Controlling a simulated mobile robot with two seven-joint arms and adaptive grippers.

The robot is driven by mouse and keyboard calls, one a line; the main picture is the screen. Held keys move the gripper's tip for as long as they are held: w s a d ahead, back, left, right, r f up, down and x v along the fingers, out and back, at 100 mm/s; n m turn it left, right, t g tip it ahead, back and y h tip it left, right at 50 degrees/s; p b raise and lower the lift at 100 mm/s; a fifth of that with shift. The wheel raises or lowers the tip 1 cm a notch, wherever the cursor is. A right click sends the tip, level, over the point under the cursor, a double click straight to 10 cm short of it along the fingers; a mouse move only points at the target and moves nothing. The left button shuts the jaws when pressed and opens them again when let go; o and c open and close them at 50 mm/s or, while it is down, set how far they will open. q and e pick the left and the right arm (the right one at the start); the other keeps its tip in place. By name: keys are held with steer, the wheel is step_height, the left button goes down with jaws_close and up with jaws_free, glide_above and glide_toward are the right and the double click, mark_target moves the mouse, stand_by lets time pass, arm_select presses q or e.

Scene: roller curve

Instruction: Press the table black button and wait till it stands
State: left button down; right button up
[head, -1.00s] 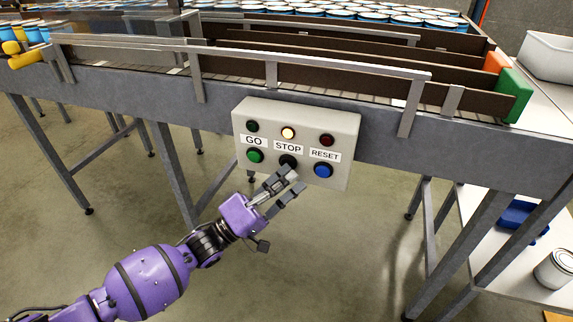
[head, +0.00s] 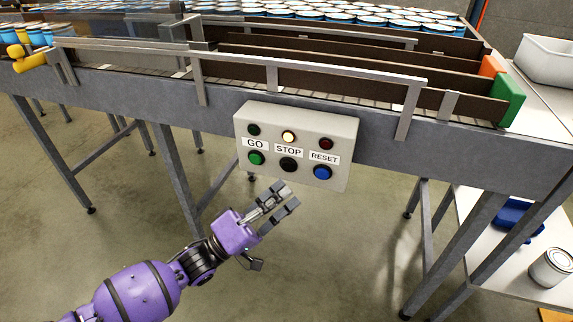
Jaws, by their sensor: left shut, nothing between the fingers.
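A light grey control box (head: 340,130) is fixed to the front of the conveyor. It has a green button (head: 256,159) under GO, a black button (head: 288,164) under STOP and a blue button (head: 322,172) under RESET. Above STOP, a pale yellow lamp (head: 288,137) is lit. The green lamp (head: 254,130) and the red lamp (head: 325,143) look dark. My left gripper (head: 286,198), on its purple arm, is shut and empty just below the box, apart from the black button, which is fully visible. My right gripper is not in view.
The conveyor (head: 450,140) with metal rails and brown dividers spans the top, with many blue-and-white cans (head: 370,20) behind. A green block (head: 510,98) is at its right end. A white lower table (head: 500,270) holds a can (head: 551,267) and a blue tray (head: 515,217).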

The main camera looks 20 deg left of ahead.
arm_select(q)
steer(key=shift+s, duration=0.95)
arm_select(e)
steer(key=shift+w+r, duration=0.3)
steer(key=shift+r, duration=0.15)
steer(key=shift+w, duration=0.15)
arm_select(q)
step_height(320, 180, down, 10)
steer(key=r+m+g+y+p, duration=0.1)
steer(key=m+g+y+p, duration=0.1)
steer(key=m+y, duration=0.45)
steer(key=s+f+m+g+y+p, duration=0.2)
steer(key=s+f+y+p, duration=0.15)
steer(key=s+f, duration=0.4)
steer(key=s+a+f+n+g+y+p, duration=0.1)
steer(key=s+a+f+g+y+p, duration=0.1)
steer(key=s, duration=1)
steer(key=s+a+f+n+g+y+p, duration=0.1)
steer(key=s+a+g+y+p, duration=0.1)
steer(key=s, duration=1.1)
steer(key=shift+s+a+f+y+p, duration=0.3)
steer(key=shift+y+p, duration=0.2)
steer(key=shift+p, duration=0.2)
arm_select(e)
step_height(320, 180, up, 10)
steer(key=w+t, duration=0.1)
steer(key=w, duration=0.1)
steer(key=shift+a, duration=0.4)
